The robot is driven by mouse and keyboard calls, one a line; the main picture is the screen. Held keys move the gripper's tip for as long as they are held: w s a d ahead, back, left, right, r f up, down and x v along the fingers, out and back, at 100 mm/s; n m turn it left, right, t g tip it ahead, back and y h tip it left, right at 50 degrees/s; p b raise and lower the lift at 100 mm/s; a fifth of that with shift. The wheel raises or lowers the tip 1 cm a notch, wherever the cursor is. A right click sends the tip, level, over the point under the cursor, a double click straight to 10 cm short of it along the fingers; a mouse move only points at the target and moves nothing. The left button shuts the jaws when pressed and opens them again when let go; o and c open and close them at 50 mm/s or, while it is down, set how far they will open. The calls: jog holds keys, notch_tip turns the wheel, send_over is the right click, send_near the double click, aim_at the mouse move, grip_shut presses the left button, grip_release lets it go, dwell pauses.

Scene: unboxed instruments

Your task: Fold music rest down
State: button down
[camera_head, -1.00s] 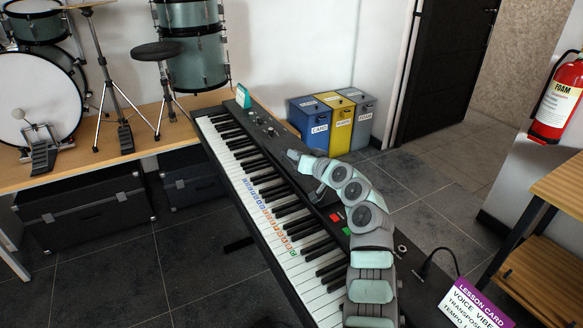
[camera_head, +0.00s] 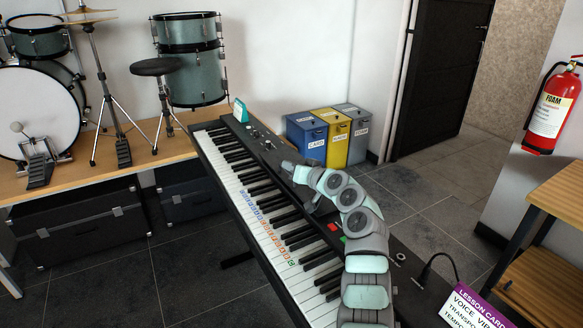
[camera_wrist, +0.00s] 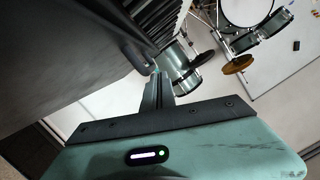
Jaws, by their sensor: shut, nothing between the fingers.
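The black keyboard (camera_head: 233,197) runs diagonally across the head view, with its white and black keys facing left. I cannot clearly make out the music rest in the head view, where my arm covers part of the keyboard's back side. In the wrist view, a broad dark surface (camera_wrist: 70,55) fills the upper left beside the keys (camera_wrist: 165,22); I cannot tell whether it is the rest or the keyboard body. My gripper (camera_wrist: 157,78) is shut and empty, with its fingertips near the edge of that dark surface. Contact cannot be told.
Blue (camera_head: 306,138), yellow (camera_head: 334,140) and grey (camera_head: 358,131) bins stand behind the keyboard. A purple-topped lesson card (camera_head: 470,308) is at the keyboard's near right end. Drums (camera_head: 190,75) are at the back left. A wooden shelf (camera_head: 560,200) is at the right.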

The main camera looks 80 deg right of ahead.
jog(key=r, duration=0.2)
jog(key=s+r, duration=0.1)
jog(key=r, duration=0.1)
jog(key=shift+s+d+p, duration=0.15)
jog(key=shift+p, duration=0.25)
jog(key=p+v, duration=0.3)
jog(key=v, duration=0.6)
jog(key=shift+a+p, duration=0.35)
jog(key=shift+a, duration=0.1)
